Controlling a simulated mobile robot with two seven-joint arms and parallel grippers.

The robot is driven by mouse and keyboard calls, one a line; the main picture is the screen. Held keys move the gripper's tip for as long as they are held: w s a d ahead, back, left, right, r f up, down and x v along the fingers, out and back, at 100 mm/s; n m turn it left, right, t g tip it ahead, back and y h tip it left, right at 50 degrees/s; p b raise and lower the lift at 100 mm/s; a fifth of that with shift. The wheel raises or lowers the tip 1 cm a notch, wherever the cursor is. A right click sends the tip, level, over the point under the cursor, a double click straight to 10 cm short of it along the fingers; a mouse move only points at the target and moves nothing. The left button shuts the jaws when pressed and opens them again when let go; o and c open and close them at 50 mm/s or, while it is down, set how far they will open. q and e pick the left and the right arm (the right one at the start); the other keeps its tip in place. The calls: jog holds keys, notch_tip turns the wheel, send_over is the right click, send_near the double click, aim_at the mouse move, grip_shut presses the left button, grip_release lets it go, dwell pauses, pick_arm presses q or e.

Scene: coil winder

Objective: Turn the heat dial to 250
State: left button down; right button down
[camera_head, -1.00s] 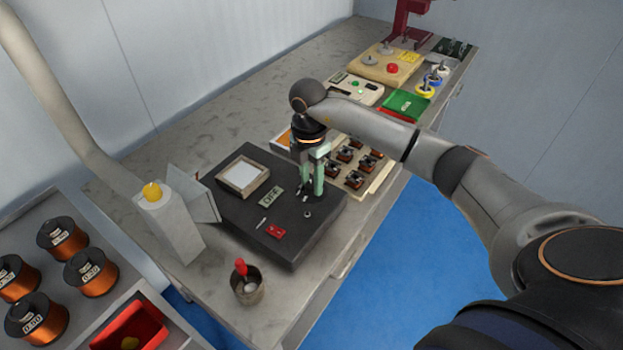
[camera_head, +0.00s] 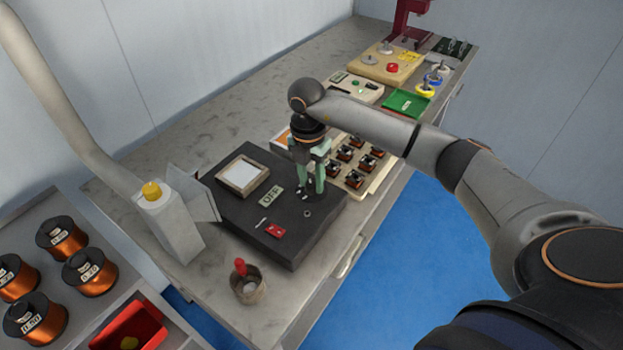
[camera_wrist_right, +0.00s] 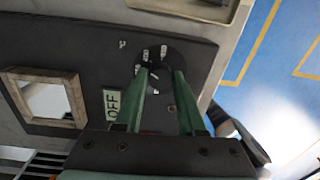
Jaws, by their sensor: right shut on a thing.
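The heat dial (camera_wrist_right: 162,56) is a round black dial with small pale markings on the dark box (camera_head: 233,208). My right gripper (camera_head: 312,190) points down at the right part of this box, with its green fingers around the dial. In the right wrist view the two fingers (camera_wrist_right: 161,77) close on the dial from both sides and hide part of its scale. I cannot read the set value. A small display (camera_head: 271,196) on the box reads OFF; it also shows in the wrist view (camera_wrist_right: 111,105). My left gripper is in no view.
A red switch (camera_head: 276,231) and a framed pale window (camera_head: 242,176) are on the box. A cup with a red-handled tool (camera_head: 247,284) stands in front. A tray of small coils (camera_head: 352,182) lies just behind my gripper. A grey post (camera_head: 170,220) stands left.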

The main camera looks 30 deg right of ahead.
jog(key=n+b, duration=0.1)
jog(key=n, duration=0.5)
jog(key=shift+n, duration=0.3)
jog(key=n+b, duration=0.2)
jog(key=n, duration=0.4)
jog(key=shift+t, duration=0.3)
jog(key=n+b, duration=0.1)
jog(key=n, duration=0.3)
jog(key=shift+f+n, duration=0.1)
jog(key=shift+n, duration=0.3)
jog(key=n+b, duration=0.1)
jog(key=n, duration=0.1)
jog(key=shift+s+a+n, duration=0.1)
jog(key=shift+n, duration=0.3)
jog(key=shift+n+b, duration=0.35)
jog(key=shift+n, duration=1.35)
jog(key=shift+b, duration=0.3)
jog(key=shift+n+t, duration=0.3)
jog(key=c, duration=0.5)
grip_release()
